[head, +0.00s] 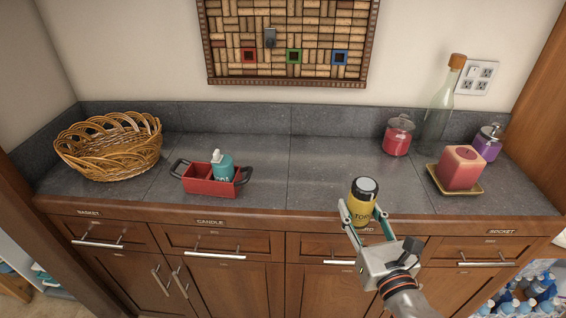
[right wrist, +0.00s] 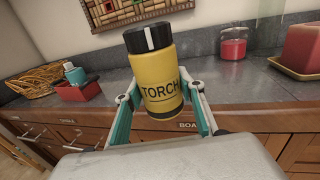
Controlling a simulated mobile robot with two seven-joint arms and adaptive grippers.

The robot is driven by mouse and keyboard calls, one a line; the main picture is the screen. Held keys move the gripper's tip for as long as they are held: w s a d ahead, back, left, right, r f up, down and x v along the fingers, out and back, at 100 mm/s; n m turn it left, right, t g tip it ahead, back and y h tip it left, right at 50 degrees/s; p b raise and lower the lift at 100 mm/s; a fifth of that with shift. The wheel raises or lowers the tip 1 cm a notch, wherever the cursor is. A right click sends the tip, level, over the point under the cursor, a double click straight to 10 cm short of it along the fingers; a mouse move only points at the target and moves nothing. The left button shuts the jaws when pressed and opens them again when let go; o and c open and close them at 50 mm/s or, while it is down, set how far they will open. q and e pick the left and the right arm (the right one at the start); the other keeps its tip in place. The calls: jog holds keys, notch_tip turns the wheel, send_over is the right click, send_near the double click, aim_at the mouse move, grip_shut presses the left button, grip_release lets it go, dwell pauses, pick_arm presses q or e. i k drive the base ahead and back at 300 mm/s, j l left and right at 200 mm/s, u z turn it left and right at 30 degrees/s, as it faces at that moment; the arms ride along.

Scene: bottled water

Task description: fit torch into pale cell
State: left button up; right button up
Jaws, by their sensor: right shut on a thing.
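The torch (head: 362,203) is a yellow cylinder with a black cap, lettered TORCH. My right gripper (head: 361,209) is shut on it and holds it upright near the counter's front edge. In the right wrist view the torch (right wrist: 157,75) stands between the teal-padded fingers. Left of it on the counter, a red caddy (head: 207,187) with black handles has a teal bottle (head: 223,167) in its right part. The left part of the caddy looks empty. I cannot make out a pale cell in either view. My left gripper is not in view.
A wicker basket (head: 110,146) stands at the left. At the right are a red jar candle (head: 398,137), a glass bottle (head: 438,112), a pink block candle (head: 461,167) on a dish and a purple jar (head: 487,143). The counter (head: 315,170) between caddy and torch is clear.

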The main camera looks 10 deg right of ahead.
aim_at(203, 185)
jog(key=i+j+z, duration=0.2)
jog(key=j, duration=0.95)
jog(key=i+j+z, duration=0.2)
jog(key=j, duration=0.95)
jog(key=j+z, duration=0.2)
jog(key=j, duration=0.95)
